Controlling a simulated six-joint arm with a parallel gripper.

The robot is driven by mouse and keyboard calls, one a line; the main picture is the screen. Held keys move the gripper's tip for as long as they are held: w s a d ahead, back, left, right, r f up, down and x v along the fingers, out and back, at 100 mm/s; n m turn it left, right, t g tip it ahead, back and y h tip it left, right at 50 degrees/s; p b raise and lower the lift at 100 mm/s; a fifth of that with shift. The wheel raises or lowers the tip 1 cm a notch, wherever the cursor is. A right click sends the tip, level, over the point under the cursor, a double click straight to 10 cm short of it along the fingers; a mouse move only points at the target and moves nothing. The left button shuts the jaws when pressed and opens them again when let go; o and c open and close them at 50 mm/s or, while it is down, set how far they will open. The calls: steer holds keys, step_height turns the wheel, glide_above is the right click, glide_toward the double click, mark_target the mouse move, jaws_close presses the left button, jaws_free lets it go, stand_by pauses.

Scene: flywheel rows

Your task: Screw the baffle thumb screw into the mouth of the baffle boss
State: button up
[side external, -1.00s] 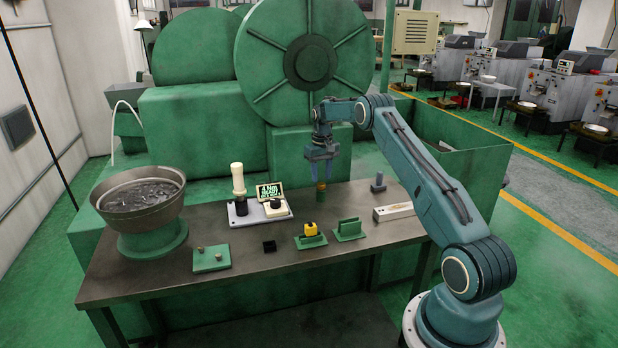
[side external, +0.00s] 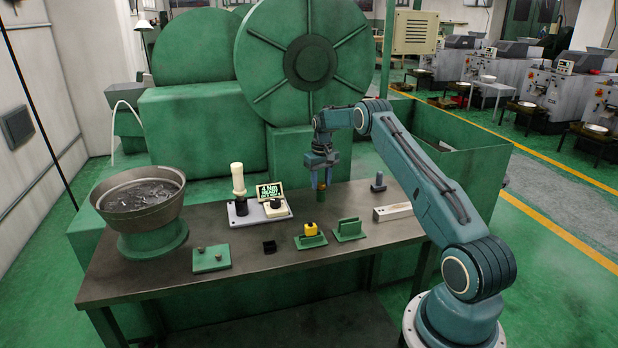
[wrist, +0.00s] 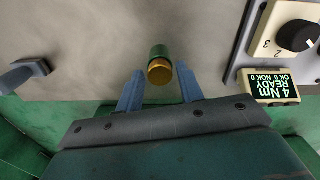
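A short green upright cylinder, which looks like the baffle boss (side external: 320,197), stands on the bench and also shows in the wrist view (wrist: 158,51). A round brass piece (wrist: 160,71) sits at its top; I cannot tell whether it is the baffle thumb screw or the boss's own mouth. My gripper (side external: 321,187) points down over the boss. In the wrist view my gripper (wrist: 159,72) is open, its blue fingers on either side of the brass piece with gaps visible. The fingers partly cover the brass top in the side view.
A blue-grey post (side external: 378,183) stands to the right, beside a pale block (side external: 393,212). Green holders, one with a yellow piece (side external: 310,229), stand in front. A "4 Nm READY" display (side external: 270,191), a plate with two small knobs (side external: 211,258) and a large bowl (side external: 140,197) are left.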

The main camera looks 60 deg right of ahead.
steer(key=shift+c, duration=0.3)
steer(key=c, duration=0.6)
steer(key=shift+m, duration=2.5)
steer(key=shift+m, duration=0.5)
steer(key=m, duration=0.4)
